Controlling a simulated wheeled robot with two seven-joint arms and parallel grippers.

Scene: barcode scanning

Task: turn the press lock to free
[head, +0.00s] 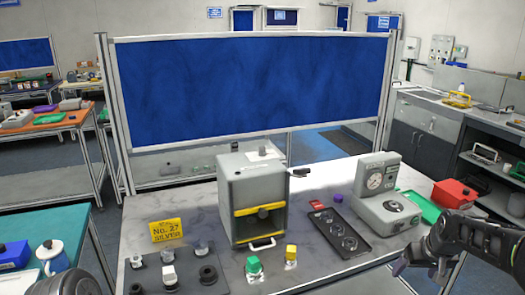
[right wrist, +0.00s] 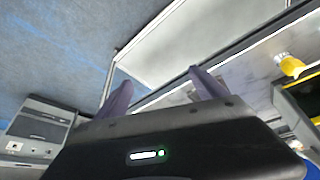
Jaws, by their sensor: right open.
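The press (head: 252,195) is a grey box on the table in the head view, with a yellow bar across its front and a white handle low down. A small black lever (head: 299,172) sticks out at its upper right side; I cannot tell the lock's setting. My right gripper (head: 418,268) is at the lower right, well away from the press. In the right wrist view its two fingers (right wrist: 162,90) stand apart with nothing between them.
Green and yellow-topped pieces (head: 254,266) stand before the press. A black tray (head: 342,235), a grey dial device (head: 388,205) and a red box (head: 454,193) lie to its right. A yellow sign (head: 166,231) stands left. A blue panel (head: 250,85) rises behind.

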